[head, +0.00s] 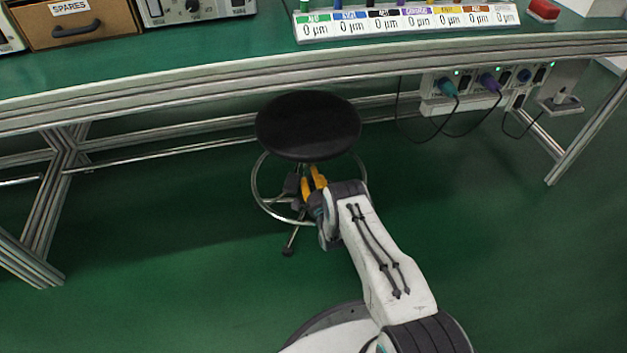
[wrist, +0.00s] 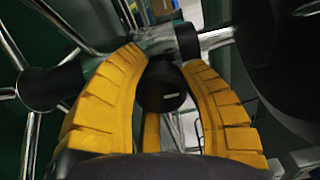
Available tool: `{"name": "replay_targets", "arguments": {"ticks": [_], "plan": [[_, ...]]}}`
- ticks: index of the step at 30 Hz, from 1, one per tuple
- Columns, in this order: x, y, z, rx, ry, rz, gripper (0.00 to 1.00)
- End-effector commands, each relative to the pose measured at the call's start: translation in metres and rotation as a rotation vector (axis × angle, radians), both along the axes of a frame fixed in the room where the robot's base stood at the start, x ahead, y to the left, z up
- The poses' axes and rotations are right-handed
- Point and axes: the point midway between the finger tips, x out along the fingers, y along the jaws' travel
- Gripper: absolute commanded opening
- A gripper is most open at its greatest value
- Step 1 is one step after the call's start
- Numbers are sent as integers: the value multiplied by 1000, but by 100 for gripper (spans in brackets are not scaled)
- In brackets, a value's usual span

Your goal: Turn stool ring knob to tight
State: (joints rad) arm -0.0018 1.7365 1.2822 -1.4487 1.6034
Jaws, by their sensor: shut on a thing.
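The stool stands in front of the bench, with a round black seat (head: 308,125) and a chrome foot ring (head: 257,188) below it. My gripper (head: 313,178) reaches in under the seat's front edge, its yellow fingers inside the ring's outline. In the wrist view, the ring knob (wrist: 160,88) is a dark round knob with a short, roughly horizontal white mark on its face. The yellow fingers are shut on it, one on each side. The knob is hidden in the head view. Any tight or loose label cannot be read.
A green-topped bench (head: 190,50) with a metal frame overhangs behind the stool. A power strip (head: 465,90) with plugs and hanging cables is under it at right. Bench legs stand far left and right. Green floor around the stool is clear.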

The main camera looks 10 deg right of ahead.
Motion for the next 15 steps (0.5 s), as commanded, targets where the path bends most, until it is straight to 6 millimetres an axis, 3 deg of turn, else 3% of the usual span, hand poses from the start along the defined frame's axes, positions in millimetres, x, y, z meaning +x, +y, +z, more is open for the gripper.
{"name": "replay_targets", "arguments": {"ticks": [15], "plan": [[2,5,3,-50,-8,8,6]]}}
